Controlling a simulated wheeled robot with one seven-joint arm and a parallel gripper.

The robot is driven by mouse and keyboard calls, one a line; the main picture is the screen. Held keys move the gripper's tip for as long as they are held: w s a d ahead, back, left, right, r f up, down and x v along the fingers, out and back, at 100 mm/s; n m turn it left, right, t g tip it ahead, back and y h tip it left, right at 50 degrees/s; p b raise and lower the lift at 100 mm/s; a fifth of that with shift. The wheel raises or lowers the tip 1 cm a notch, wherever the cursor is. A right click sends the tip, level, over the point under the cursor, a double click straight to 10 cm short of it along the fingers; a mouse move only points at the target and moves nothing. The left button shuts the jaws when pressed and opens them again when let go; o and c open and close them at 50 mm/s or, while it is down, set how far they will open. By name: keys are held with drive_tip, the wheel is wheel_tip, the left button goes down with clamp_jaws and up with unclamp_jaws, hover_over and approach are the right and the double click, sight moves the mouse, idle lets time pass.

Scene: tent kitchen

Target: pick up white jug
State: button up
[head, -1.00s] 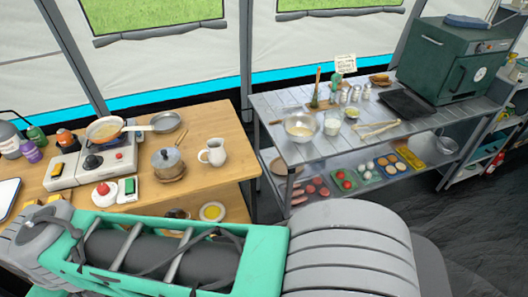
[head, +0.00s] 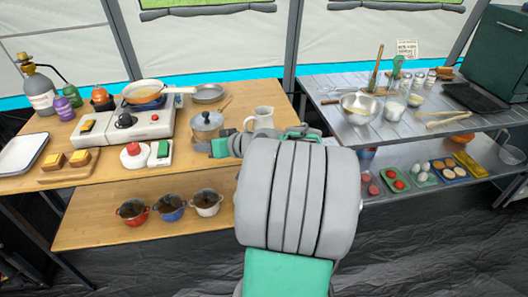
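The white jug (head: 263,117) stands upright on the wooden table at its right end, just beyond my arm. Its handle points left, and its lower part is partly hidden by my arm. What seems to be my gripper (head: 214,147) shows small, in teal and dark grey, left of my wrist. It is in front of the lidded pot and to the left of and nearer than the jug, apart from it. My thick arm link hides much of this area, and I cannot tell whether the fingers are open.
A lidded steel pot (head: 207,126) stands left of the jug. A stove (head: 128,125) with a frying pan (head: 147,92) is further left. Red, blue and white pots (head: 170,208) sit on the lower shelf. A metal table (head: 340,126) with a bowl (head: 358,106) is to the right.

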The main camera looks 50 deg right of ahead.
sight(246, 120)
drive_tip(key=d+f+t, duration=0.1)
drive_tip(key=d, duration=0.1)
drive_tip(key=s+d+f+m+h+b, duration=0.1)
drive_tip(key=d, duration=0.2)
drive_tip(key=s+d+f+m+t+b, duration=0.1)
drive_tip(key=d, duration=0.2)
drive_tip(key=shift+s+t, duration=0.15)
drive_tip(key=shift+t, duration=0.15)
drive_tip(key=s+d+t+h, duration=0.1)
drive_tip(key=d, duration=0.1)
drive_tip(key=s+d+r+m+t+h+b, duration=0.1)
drive_tip(key=d, duration=0.1)
drive_tip(key=s+d+r+m+b, duration=0.1)
drive_tip(key=s+d, duration=0.1)
drive_tip(key=d, duration=0.1)
drive_tip(key=shift+d+t+h, duration=0.1)
drive_tip(key=shift+t+h, duration=0.3)
drive_tip(key=w, duration=0.7)
drive_tip(key=shift+d+r, duration=0.25)
drive_tip(key=shift+r, duration=0.15)
drive_tip(key=shift+c, duration=0.4)
clamp_jaws()
drive_tip(key=shift+r, duration=0.15)
